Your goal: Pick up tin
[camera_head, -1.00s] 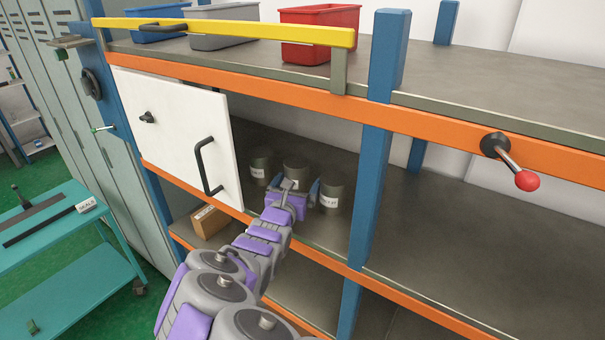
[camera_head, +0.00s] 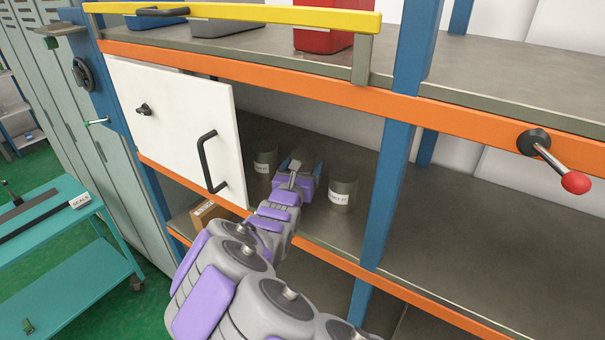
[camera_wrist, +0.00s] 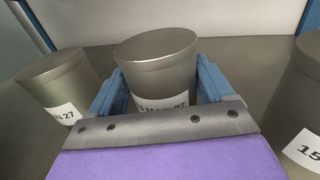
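Three grey metal tins with white labels stand upright on the middle shelf. The middle tin (camera_wrist: 156,66) is between my gripper's two blue fingers in the wrist view; its lower part is hidden by my gripper. My gripper (camera_wrist: 160,88) is open around this tin, with a small gap showing at the right finger; contact at the left finger cannot be told. In the head view my gripper (camera_head: 302,168) hides most of the middle tin. The left tin (camera_head: 265,160) and right tin (camera_head: 343,193) stand at either side of it.
A white door panel (camera_head: 180,125) with a black handle (camera_head: 207,163) is left of the tins. A blue post (camera_head: 392,190) stands to the right, and an orange beam (camera_head: 300,82) runs above. The shelf right of the post is bare.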

